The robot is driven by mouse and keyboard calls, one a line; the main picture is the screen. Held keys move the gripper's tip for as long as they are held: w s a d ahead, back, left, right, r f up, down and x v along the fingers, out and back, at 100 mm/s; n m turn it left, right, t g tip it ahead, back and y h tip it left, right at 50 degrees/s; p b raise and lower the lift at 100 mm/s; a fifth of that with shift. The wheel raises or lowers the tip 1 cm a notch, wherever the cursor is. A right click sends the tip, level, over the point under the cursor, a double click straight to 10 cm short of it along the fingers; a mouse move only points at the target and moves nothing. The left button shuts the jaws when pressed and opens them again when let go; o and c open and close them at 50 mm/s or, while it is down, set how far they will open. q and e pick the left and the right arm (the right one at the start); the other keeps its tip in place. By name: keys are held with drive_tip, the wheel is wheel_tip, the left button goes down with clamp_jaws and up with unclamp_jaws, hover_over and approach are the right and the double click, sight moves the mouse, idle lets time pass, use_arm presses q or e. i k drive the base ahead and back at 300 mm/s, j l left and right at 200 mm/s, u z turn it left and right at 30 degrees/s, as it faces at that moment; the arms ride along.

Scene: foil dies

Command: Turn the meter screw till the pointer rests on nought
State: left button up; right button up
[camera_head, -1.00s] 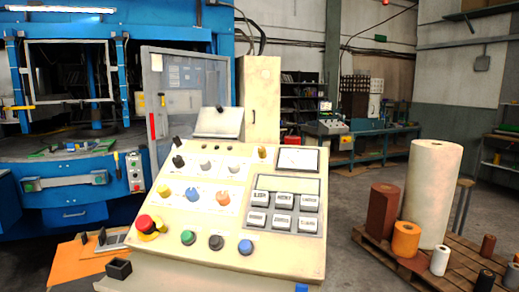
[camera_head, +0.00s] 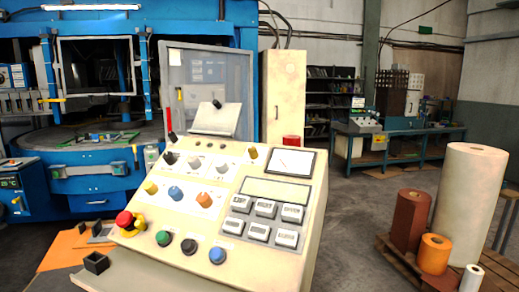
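The meter (camera_head: 290,162) is a dark-framed white dial at the upper right of the sloping cream control console (camera_head: 312,205). A thin reddish pointer line shows on its face, but it is too small to read against a scale. I cannot make out the meter screw. Neither of my grippers is in view.
The console carries several coloured knobs, grey keys (camera_head: 265,208) and a red mushroom button (camera_head: 124,219). A blue machine (camera_head: 195,35) stands behind left. Rolls, including a tall white one (camera_head: 470,195), stand on a pallet (camera_head: 385,245) at right. Bare floor lies between console and pallet.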

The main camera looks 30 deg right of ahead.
sight(252, 151)
drive_tip(key=k+l, duration=0.1)
drive_tip(key=l, duration=0.55)
drive_tip(key=l+u, duration=0.1)
drive_tip(key=l, duration=0.55)
drive_tip(key=k+l, duration=0.15)
drive_tip(key=l, duration=0.45)
